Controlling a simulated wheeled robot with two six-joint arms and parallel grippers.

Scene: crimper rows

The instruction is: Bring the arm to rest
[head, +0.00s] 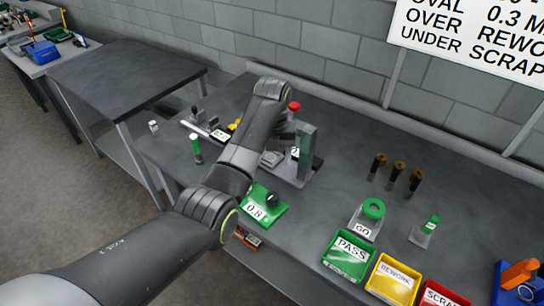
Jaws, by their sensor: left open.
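My left arm reaches in from the lower left over the grey workbench (330,205) and bends at the wrist. My left gripper (288,138) is beyond the wrist, close to a grey upright stand (305,155) with a red knob (294,106). The gripper is open; its fingertips are small and partly hidden by the arm and the stand. I cannot tell whether it touches the stand. I see nothing held in it. My right gripper is out of view.
A green block (264,211) marked 0.8 lies under my forearm. Several brown-black cylinders (398,169) stand to the right. A GO gauge (368,214) and green PASS (347,257), yellow REWORK (393,278) and red SCRAP (440,296) bins line the front. A wall stands behind.

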